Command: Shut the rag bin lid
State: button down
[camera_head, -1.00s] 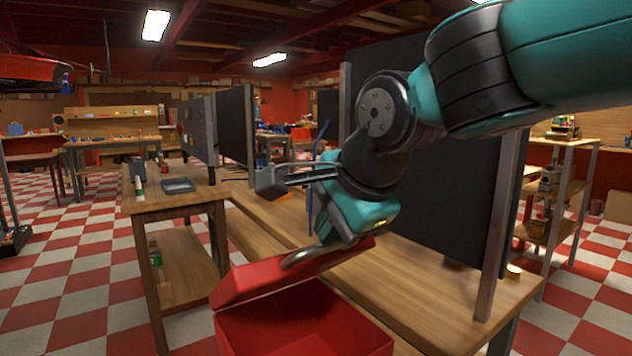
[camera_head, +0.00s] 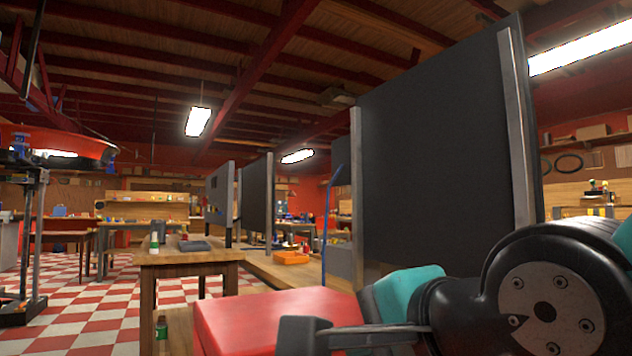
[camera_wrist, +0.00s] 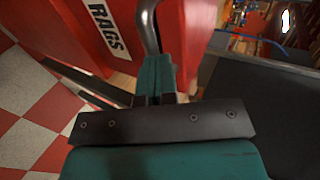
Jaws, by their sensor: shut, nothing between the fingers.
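The red rag bin shows in the wrist view, with a white "RAGS" label on its red wall (camera_wrist: 80,35). In the head view its red lid (camera_head: 265,318) lies low at the bottom edge, its top face looking nearly level. Whether it sits flush on the rim is cut off from view. My gripper (camera_wrist: 147,14) is shut and empty in the wrist view, its curved grey finger beside red surfaces of the bin. I cannot tell whether it touches them.
A tall dark panel (camera_head: 430,160) stands behind my arm. A wooden table (camera_head: 185,258) with a grey tray stands beyond the bin at left. An orange tray (camera_head: 291,258) sits on a bench. Checkered floor (camera_head: 75,325) is open at left.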

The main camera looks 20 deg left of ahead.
jog(key=shift+s+d+f+b, duration=0.1)
jog(key=shift+f+b, duration=0.35)
jog(key=shift+f, duration=0.55)
